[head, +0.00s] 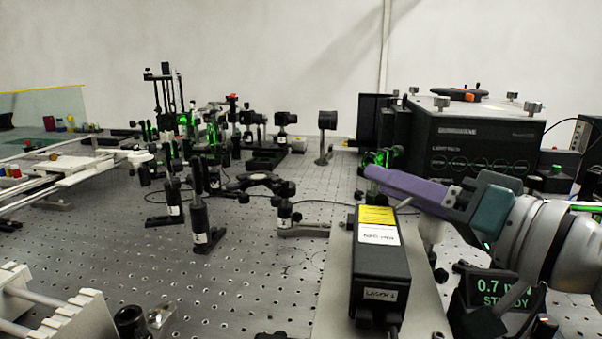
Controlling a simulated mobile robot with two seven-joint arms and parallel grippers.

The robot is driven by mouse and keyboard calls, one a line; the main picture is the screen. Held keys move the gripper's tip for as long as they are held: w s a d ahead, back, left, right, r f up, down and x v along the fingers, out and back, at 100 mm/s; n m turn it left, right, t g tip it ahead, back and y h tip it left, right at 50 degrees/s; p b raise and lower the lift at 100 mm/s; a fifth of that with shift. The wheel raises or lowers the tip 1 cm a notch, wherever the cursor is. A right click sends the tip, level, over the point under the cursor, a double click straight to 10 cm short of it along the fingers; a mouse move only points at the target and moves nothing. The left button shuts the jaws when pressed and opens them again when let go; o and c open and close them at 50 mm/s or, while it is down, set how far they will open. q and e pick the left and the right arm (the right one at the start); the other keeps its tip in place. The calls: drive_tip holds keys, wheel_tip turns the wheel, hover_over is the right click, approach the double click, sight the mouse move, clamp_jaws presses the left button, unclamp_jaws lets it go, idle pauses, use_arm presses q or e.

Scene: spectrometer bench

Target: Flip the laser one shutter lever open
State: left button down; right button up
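The laser one box (367,288) is black, with a yellow and a white label on top and a "LASER 1" tag on its near end. It sits on a pale plate at the lower right. I cannot make out its shutter lever; it may be hidden or too small. My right gripper (374,173) reaches in from the right, with a long purple finger pointing left above and beyond the far end of the laser. Only one finger shows clearly, so its opening cannot be judged. No held object shows.
A large black instrument box (475,145) stands behind my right gripper. A power readout (502,288) showing "STEADY" is right of the laser. Several post-mounted optics (199,215) stand left of centre. The perforated bench top (250,290) is mostly bare left of the laser.

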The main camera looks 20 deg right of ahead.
drive_tip(key=shift+c, duration=0.4)
clamp_jaws()
